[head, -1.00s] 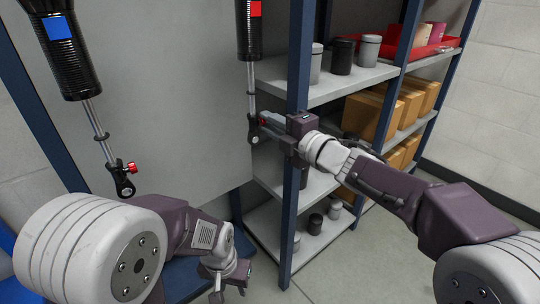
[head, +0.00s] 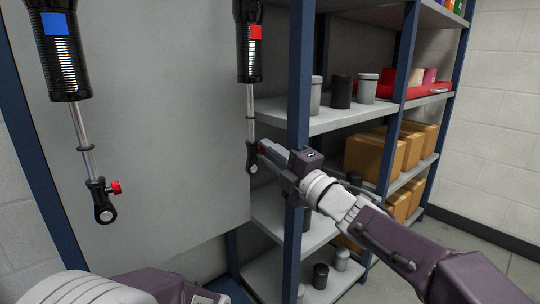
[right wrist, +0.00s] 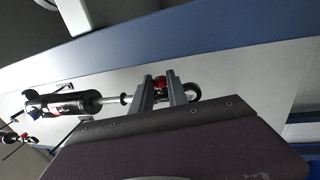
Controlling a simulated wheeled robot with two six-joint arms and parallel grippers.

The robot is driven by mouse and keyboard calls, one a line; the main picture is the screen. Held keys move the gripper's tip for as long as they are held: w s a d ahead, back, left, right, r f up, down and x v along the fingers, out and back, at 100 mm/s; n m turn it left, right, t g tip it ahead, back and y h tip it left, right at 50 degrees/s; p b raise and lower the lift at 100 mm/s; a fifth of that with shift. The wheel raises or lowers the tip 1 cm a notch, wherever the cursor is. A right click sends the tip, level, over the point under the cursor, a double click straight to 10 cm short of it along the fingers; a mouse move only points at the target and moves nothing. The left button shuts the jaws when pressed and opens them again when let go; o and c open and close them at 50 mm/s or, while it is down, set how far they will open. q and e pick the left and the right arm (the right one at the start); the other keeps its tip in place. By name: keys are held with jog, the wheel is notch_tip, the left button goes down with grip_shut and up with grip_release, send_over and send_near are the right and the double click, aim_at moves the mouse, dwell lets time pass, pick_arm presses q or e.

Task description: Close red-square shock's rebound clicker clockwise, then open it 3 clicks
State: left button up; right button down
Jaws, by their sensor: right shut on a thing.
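The red-square shock (head: 250,65) hangs upright before the grey panel, its red square near the top and its bare shaft running down to a dark lower eye (head: 252,167). Its red rebound clicker (right wrist: 160,84) shows between the fingers in the right wrist view. My right gripper (head: 265,150) reaches in from the right and is shut on this clicker; its fingers mostly hide the knob in the head view. The clicker's turn position cannot be read. My left gripper is out of view; only part of my left arm shows at the bottom left.
A blue-square shock (head: 66,55) with its own red knob (head: 115,187) hangs to the left. A blue shelf post (head: 298,70) stands close beside my right gripper. Shelves behind hold canisters (head: 341,91), cardboard boxes (head: 365,155) and a red tray (head: 413,86).

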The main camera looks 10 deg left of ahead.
jog(key=c, duration=1.3)
grip_release()
jog(key=p+v, duration=0.2)
jog(key=v, duration=0.7)
jog(key=shift+d, duration=0.1)
